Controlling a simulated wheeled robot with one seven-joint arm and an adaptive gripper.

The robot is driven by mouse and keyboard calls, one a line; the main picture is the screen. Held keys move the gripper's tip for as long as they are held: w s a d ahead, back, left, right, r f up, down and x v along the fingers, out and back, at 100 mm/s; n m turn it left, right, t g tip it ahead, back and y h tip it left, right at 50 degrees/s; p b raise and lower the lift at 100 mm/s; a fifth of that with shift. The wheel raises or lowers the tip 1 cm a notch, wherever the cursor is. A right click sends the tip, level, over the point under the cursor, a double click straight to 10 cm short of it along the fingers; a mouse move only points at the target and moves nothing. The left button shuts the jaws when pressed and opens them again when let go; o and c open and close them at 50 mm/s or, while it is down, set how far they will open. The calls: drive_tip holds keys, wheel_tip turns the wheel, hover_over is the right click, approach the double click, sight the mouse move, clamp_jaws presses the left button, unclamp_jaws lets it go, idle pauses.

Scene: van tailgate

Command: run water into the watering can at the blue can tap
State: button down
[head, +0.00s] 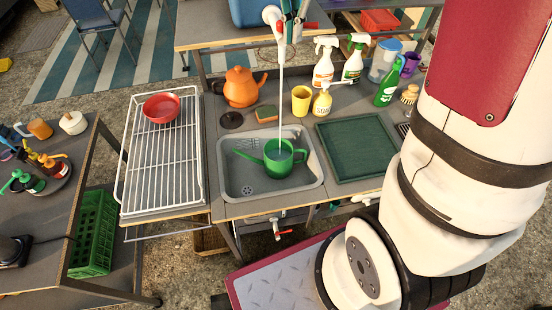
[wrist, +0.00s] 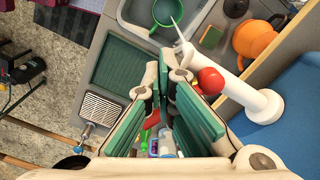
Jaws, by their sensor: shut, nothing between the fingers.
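The green watering can (head: 278,170) stands upright in the grey sink, its spout to the left. The blue can (head: 250,12) sits on the raised shelf behind, with a white tap (head: 272,14) at its front. A thin pale stream of water (head: 281,95) runs from the tap down into the watering can's opening. The wrist view also shows the tap (wrist: 258,104), its red knob (wrist: 210,81), the blue can (wrist: 285,125) and the watering can's rim (wrist: 172,28). My gripper (wrist: 163,72), with teal fingers, is shut and empty beside the red knob; contact cannot be told.
The sink (head: 228,190) sits between a wire rack (head: 160,175) holding a red bowl (head: 161,107) and a dark green tray (head: 358,148). An orange kettle (head: 241,88), yellow cup (head: 301,100) and several bottles stand behind it. My arm covers the right side.

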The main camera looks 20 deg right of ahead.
wheel_tip(320, 180, up, 6)
drive_tip(key=p, duration=0.1)
drive_tip(key=shift+w+d, duration=0.2)
drive_tip(key=shift+d, duration=0.25)
idle(0.3)
idle(0.4)
drive_tip(key=s+a+f+n+t+b, duration=0.2)
drive_tip(key=s+a+f+n+b, duration=0.1)
drive_tip(key=s+n, duration=0.4)
drive_tip(key=s+a+f+n+t+b, duration=0.3)
drive_tip(key=s+a+n+b, duration=0.1)
drive_tip(key=s+n, duration=0.3)
drive_tip(key=shift+a+t, duration=0.3)
drive_tip(key=shift+a, duration=0.05)
